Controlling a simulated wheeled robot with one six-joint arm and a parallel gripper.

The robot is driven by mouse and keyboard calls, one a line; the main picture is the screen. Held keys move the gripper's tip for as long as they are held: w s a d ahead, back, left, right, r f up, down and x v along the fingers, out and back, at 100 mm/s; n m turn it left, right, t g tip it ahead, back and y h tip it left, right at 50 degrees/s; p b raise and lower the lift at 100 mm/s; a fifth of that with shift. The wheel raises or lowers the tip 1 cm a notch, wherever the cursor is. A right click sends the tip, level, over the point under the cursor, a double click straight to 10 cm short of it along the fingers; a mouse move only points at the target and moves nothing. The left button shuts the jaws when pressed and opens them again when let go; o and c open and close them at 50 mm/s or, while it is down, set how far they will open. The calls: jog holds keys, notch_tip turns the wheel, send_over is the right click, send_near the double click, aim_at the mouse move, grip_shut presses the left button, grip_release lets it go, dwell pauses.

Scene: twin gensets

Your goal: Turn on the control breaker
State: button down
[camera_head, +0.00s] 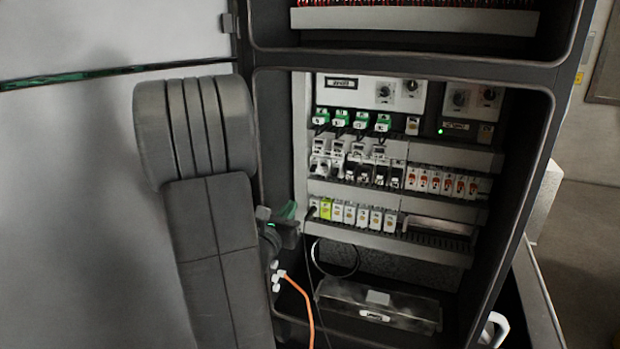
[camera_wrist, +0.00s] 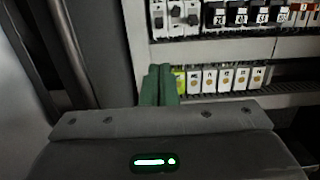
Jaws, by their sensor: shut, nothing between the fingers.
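An open electrical cabinet holds several rows of small devices. A middle row has white and black breakers (camera_head: 357,168), which also show at the top of the wrist view (camera_wrist: 238,16). To their right are several breakers with red-orange levers (camera_head: 447,184). No readable label tells me which one is the control breaker, and the lever positions are too small to tell. My gripper (camera_head: 288,210) is at the cabinet's left opening edge, its green fingers shut and empty. In the wrist view the fingers (camera_wrist: 158,84) stand just left of a yellow-green module (camera_wrist: 180,80); I cannot tell whether they touch.
A row of white modules (camera_head: 363,217) sits below the breakers. Green-topped plugs (camera_head: 361,121) and dials (camera_head: 411,86) are above. The cabinet's right frame (camera_head: 522,180) bounds the opening. A dark box (camera_head: 376,304) lies at the bottom, with cables hanging near it.

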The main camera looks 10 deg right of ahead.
jog(key=p, duration=0.3)
send_near(315, 164)
jog(key=w+d+f, duration=0.2)
jog(key=w+d, duration=0.2)
jog(key=w, duration=0.1)
jog(key=shift+w+a+f, duration=0.2)
jog(key=shift+r, duration=0.1)
jog(key=shift+s+a+r+g+y+p, duration=0.1)
jog(key=shift+g+y+p, duration=0.2)
jog(key=shift+g+p, duration=0.1)
